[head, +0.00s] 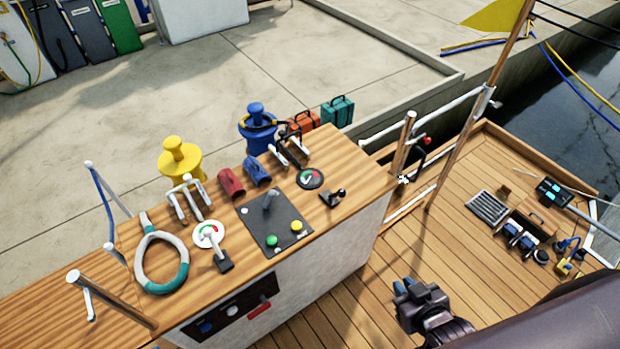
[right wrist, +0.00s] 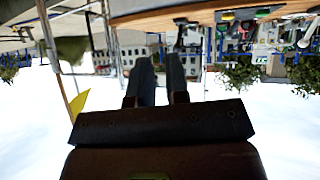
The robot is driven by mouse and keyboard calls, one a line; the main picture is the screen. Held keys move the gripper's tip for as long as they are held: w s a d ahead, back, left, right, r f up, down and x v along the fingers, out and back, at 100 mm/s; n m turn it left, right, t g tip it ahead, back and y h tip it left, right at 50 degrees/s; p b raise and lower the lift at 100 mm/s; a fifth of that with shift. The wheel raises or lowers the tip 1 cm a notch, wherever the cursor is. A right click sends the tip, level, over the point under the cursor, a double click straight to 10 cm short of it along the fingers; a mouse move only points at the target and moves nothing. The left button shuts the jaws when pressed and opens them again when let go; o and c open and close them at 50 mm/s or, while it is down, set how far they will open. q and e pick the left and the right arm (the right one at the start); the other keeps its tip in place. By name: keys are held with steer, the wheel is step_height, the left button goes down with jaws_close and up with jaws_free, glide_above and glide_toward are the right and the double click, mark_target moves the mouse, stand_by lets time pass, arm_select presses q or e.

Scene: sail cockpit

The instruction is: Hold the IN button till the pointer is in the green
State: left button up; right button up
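A black control plate (head: 262,222) on the wooden console top (head: 350,160) carries a grey lever, a green button (head: 271,240) and a yellow button (head: 297,226). Any labels are too small to read, so I cannot tell which is IN. A round black dial (head: 310,178) with red and green marks sits behind the plate. A white dial (head: 208,234) with coloured marks sits to its left. Their pointers are too small to read surely. My right gripper (head: 404,287) is over the deck, right of the console, apart from it. Its fingers (right wrist: 161,75) are empty with a narrow gap. My left gripper is not in view.
A small black lever (head: 332,197) stands right of the plate. A grey-green ring (head: 161,262), a red holder (head: 231,183) and a blue holder (head: 257,170) are also on the console. A wooden pole (head: 470,125) rises behind my right gripper.

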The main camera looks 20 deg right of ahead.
jaws_close()
stand_by(1.1)
